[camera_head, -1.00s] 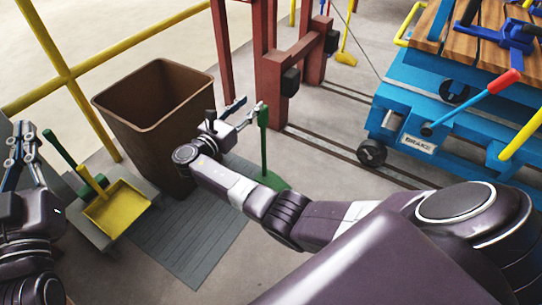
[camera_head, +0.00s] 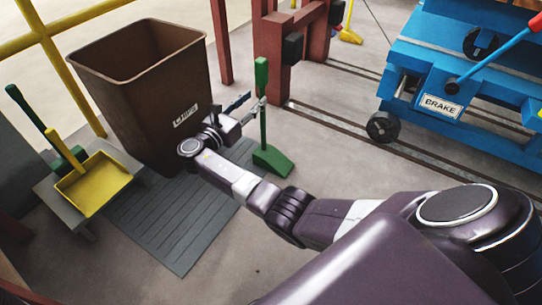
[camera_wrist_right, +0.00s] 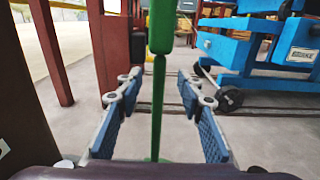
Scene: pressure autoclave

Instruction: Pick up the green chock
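The green chock stands on the floor right of the brown bin. It has a wedge base (camera_head: 272,160), a thin upright rod and a thick grip (camera_head: 261,75) on top. My right gripper (camera_head: 252,103) is open, with its fingertips close to the rod, below the grip. In the right wrist view the rod (camera_wrist_right: 158,105) runs upright between the two spread blue-padded fingers (camera_wrist_right: 158,90), touching neither. I cannot tell how deep it sits between them. The wedge base is hidden in that view. My left gripper is not in view.
The brown bin (camera_head: 140,80) stands close left of my right gripper, by a grey floor mat (camera_head: 180,225). A yellow dustpan (camera_head: 95,185) lies on a grey stand at left. A red post frame (camera_head: 275,55) and blue cart (camera_head: 440,60) stand behind and right.

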